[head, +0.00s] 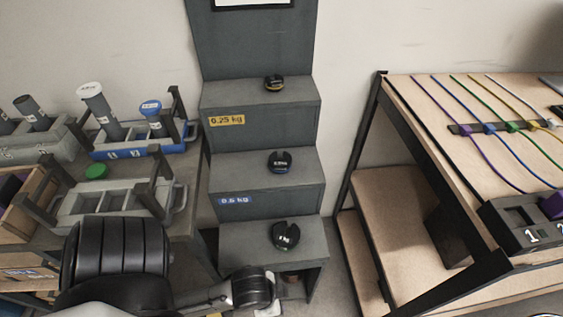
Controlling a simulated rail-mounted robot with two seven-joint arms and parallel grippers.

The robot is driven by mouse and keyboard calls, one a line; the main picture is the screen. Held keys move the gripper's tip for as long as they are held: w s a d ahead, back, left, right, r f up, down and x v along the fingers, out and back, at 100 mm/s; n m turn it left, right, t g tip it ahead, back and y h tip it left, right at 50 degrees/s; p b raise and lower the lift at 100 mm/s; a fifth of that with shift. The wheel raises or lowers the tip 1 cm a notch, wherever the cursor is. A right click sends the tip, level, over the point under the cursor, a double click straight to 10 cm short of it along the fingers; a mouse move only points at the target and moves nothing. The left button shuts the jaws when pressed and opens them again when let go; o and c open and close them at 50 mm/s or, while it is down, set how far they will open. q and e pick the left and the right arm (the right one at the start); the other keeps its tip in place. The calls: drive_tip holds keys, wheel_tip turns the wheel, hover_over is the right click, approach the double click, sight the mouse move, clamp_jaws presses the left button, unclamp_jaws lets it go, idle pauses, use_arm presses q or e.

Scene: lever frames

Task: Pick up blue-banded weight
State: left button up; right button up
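The blue-banded weight (280,162) is a small dark slotted disc with a blue mark. It lies on the middle step of the grey stepped stand (232,170), above the blue "0.5 kg" label (235,200). A yellow-banded weight (274,83) lies on the step above, and a green-marked weight (285,236) on the step below. My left arm comes in at the bottom left and reaches to the foot of the stand, below and apart from the blue-banded weight. No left gripper fingers can be made out. My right gripper is not in view.
Left of the stand, a table holds a blue rack (135,151) with upright handles, a grey rack (110,208) and a green cap (95,172). To the right, a dark-framed wooden bench (430,120) carries coloured cords. Space in front of the middle step is clear.

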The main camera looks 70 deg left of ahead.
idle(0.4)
use_arm(q)
drive_tip(key=o, duration=0.7)
drive_tip(key=shift+a, duration=0.15)
drive_tip(key=shift+o, duration=1.1)
